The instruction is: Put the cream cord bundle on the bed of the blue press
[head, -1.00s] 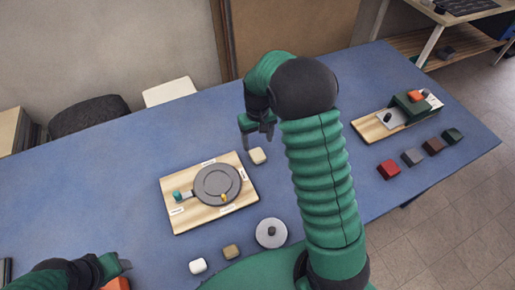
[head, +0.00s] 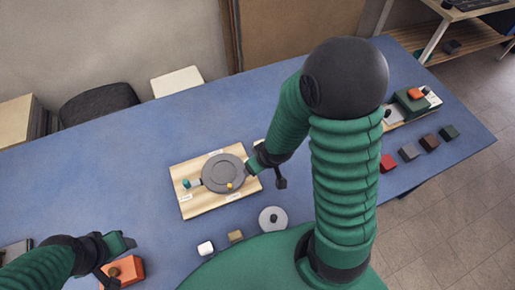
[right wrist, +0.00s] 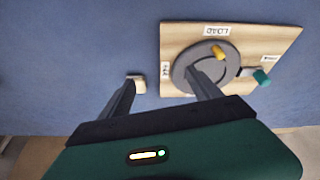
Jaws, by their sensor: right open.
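A small cream block (right wrist: 139,84), which may be the cream cord bundle, lies just off the wooden board. In the head view only a sliver of it (head: 258,142) shows behind my right arm. My right gripper (head: 268,172) is open and empty. In the right wrist view (right wrist: 160,90), one finger is close to the cream block and the other is over the grey disc. No blue press can be made out; a green press-like device (head: 411,99) stands at the far right. My left gripper (head: 119,260) looks open, near an orange block (head: 134,269).
The wooden board (head: 200,208) bears a round grey disc (head: 221,174) and a green knob. A loose grey disc (head: 272,222), white block (head: 205,248) and tan block (head: 236,237) lie in front. Red (head: 387,163), grey and dark blocks line the right.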

